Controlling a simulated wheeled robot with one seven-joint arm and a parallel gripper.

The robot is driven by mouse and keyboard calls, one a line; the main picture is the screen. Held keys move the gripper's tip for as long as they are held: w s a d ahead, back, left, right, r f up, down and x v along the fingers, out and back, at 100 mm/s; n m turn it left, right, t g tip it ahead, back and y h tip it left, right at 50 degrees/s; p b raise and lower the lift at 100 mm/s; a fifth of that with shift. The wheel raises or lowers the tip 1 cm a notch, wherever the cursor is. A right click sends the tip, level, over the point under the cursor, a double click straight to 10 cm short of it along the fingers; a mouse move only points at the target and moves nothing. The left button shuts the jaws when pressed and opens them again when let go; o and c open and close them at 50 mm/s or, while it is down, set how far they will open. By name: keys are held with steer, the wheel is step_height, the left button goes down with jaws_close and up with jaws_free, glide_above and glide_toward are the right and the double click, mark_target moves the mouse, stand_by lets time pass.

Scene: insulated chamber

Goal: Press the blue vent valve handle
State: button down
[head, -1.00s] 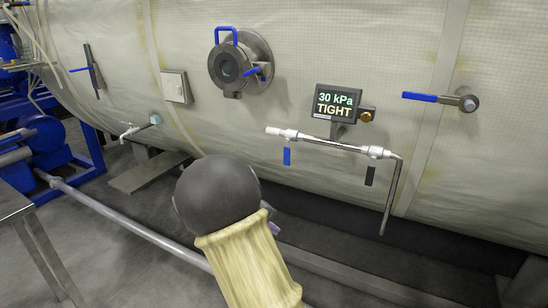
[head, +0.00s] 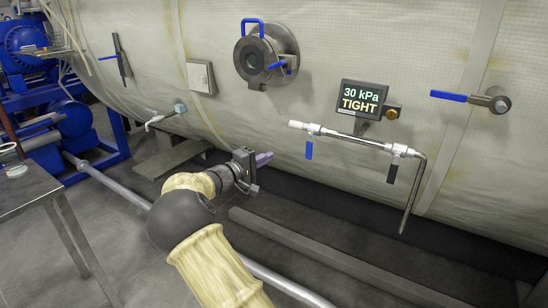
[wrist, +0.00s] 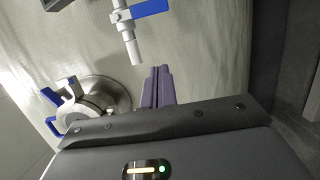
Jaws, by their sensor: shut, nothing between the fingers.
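A blue handle (head: 309,150) hangs down from the left valve of a pale pipe (head: 350,138) on the chamber wall. A black handle (head: 392,174) hangs from the pipe's right valve. The blue handle also shows at the top of the wrist view (wrist: 152,9). No label shows that marks the vent valve. My gripper (head: 265,158) is left of the pipe and lower than it, apart from the blue handle. In the wrist view its purple-grey fingers (wrist: 157,84) are together and empty, below the pipe's open end.
A display (head: 362,99) reads "30 kPa TIGHT". Other blue levers are on a wall valve at right (head: 448,96) and one at left (head: 108,58). A round port (head: 258,58) has blue handles. A beam (head: 300,245) lies low by the wall; a metal table (head: 25,190) stands at left.

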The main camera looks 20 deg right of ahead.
mark_target(309, 145)
steer(key=d+p, duration=0.1)
steer(key=d, duration=0.9)
steer(key=shift+d, duration=0.2)
